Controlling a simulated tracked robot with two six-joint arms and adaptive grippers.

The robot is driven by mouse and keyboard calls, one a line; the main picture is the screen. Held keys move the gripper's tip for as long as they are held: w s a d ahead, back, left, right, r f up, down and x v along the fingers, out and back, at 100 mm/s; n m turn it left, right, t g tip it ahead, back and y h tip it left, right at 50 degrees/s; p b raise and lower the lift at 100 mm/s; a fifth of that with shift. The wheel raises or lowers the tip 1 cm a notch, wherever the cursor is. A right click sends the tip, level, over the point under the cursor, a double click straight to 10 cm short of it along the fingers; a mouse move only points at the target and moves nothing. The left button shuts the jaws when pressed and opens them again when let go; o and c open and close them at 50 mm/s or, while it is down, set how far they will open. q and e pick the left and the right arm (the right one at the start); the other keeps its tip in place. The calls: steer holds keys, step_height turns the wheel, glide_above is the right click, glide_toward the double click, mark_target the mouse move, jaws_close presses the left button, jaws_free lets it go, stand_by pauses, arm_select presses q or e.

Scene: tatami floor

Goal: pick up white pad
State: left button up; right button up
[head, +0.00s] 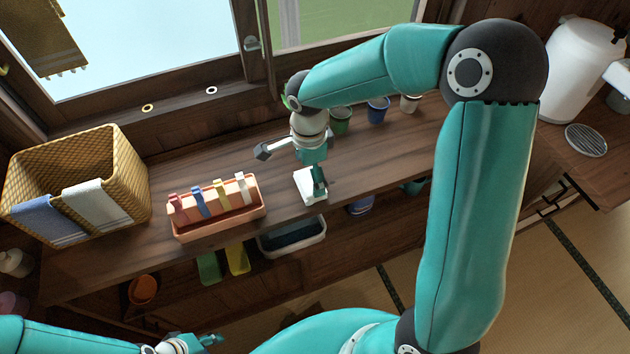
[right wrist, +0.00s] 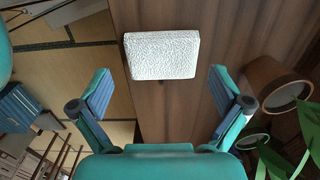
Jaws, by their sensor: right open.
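The white pad (head: 306,186) lies on the wooden counter near its front edge, partly hidden in the head view by my right gripper (head: 318,178). In the right wrist view the pad (right wrist: 162,54) is a textured white rectangle lying flat. My right gripper (right wrist: 161,80) is open and empty above it, with one finger to each side and the pad a little ahead of the fingertips. My left gripper (head: 208,341) is at the bottom left, away from the pad. Its jaws are too unclear to read.
A pink rack (head: 218,225) with coloured clips stands left of the pad. A wicker basket (head: 130,185) with two cloths is further left. Green (head: 341,121), blue (head: 378,110) and pale cups stand behind. A grey-white bin (head: 292,243) sits below the counter edge.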

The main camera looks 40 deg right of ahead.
mark_target(311, 181)
step_height(311, 181, down, 4)
steer(key=shift+d+f, duration=0.1)
steer(key=c, duration=0.7)
step_height(311, 181, up, 20)
steer(key=shift+r, duration=0.1)
stand_by(0.5)
